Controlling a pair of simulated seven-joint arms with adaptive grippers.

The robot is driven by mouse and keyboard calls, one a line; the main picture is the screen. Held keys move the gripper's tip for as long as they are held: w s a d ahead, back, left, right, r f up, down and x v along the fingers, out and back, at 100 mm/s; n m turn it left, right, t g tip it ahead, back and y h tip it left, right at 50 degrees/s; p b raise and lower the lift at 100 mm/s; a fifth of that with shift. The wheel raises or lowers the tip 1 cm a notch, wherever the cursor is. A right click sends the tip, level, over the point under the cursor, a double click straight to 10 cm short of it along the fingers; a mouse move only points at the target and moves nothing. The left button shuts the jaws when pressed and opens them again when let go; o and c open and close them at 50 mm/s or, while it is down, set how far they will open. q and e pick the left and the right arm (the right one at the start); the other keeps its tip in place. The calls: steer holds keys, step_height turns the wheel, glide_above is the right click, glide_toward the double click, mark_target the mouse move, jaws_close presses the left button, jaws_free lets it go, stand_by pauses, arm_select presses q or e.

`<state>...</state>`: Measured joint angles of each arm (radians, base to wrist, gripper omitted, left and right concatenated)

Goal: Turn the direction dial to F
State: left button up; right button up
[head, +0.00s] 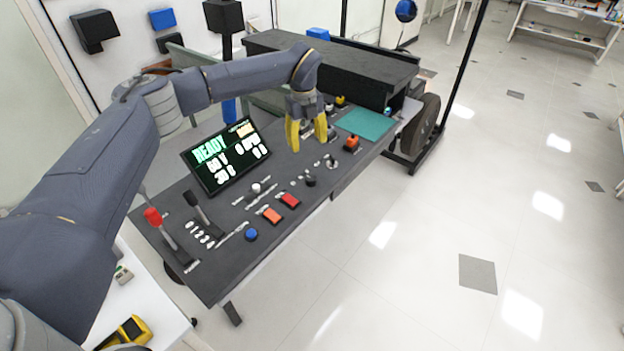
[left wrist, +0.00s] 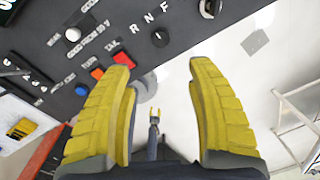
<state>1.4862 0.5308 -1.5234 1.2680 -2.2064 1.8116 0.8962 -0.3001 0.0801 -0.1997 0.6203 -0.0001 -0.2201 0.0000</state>
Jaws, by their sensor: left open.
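The direction dial (head: 310,180) is a small black round knob on the dark console top. In the left wrist view the dial (left wrist: 160,38) sits just below the letters R, N and F; I cannot tell which letter it points to. My left gripper (head: 307,143) has yellow fingers, open and empty, above the console and beyond the dial in the head view. In the left wrist view its fingertips (left wrist: 162,65) are wide apart, with the dial showing between and above them.
A tilted READY screen (head: 228,155) stands on the console. Around the dial are a white-topped lever (head: 256,188), a red switch (head: 289,200), an orange switch (head: 271,215), a blue button (head: 251,235) and an orange-topped control (head: 351,143). Open floor lies right.

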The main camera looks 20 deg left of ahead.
mark_target(310, 177)
arm_select(q)
steer(key=f, duration=1.6)
steer(key=shift+w+d+f, duration=0.2)
steer(key=shift+w+d, duration=0.1)
steer(key=shift+d, duration=0.1)
jaws_close()
steer(key=m, duration=0.4)
steer(key=shift+m, duration=2.4)
steer(key=shift+w, duration=0.1)
